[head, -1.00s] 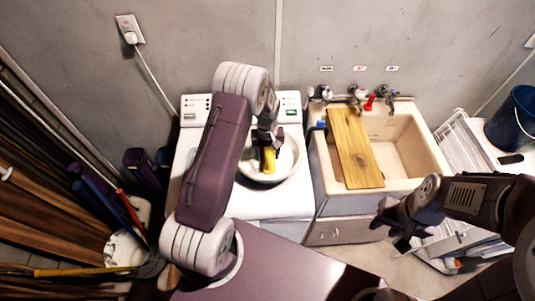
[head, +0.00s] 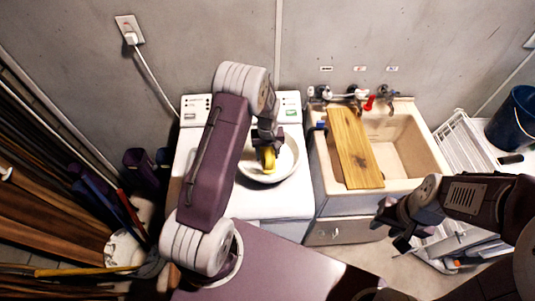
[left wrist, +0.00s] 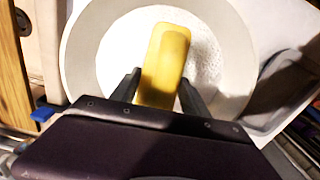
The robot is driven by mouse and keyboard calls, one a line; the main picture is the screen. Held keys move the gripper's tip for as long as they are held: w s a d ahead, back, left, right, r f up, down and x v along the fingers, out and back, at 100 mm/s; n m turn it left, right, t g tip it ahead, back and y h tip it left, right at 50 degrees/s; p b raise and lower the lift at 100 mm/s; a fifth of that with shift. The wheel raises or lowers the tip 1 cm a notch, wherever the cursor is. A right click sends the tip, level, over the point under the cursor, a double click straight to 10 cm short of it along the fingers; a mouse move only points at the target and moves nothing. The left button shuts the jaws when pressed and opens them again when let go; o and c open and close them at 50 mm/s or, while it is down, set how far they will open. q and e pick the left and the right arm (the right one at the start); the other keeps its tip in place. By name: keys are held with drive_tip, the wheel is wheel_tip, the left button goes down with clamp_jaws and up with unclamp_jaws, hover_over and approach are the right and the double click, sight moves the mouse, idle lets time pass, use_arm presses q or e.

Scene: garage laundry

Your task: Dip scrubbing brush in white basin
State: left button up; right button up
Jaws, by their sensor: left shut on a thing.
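The white basin (head: 292,168) sits on top of the white washing machine, left of the sink. My left gripper (head: 267,147) is over the basin, shut on the yellow scrubbing brush (head: 269,161). In the left wrist view the brush (left wrist: 163,65) stands between the two dark fingers (left wrist: 158,92), inside the outline of the basin rim (left wrist: 82,55). White, speckled foam-like contents show behind it. The brush's far end is hidden, so I cannot tell whether it touches them. My right gripper (head: 394,233) is open and empty, in front of the sink at the right.
A beige sink (head: 425,160) with a wooden washboard (head: 353,150) stands right of the machine, with taps (head: 355,93) behind. A white rack (head: 455,145) and a dark blue bucket (head: 515,118) are at the far right. Planks and poles crowd the left.

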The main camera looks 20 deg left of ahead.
use_arm(q)
wheel_tip(320, 180, up, 11)
drive_tip(key=p, duration=0.8)
drive_tip(key=shift+f, duration=0.1)
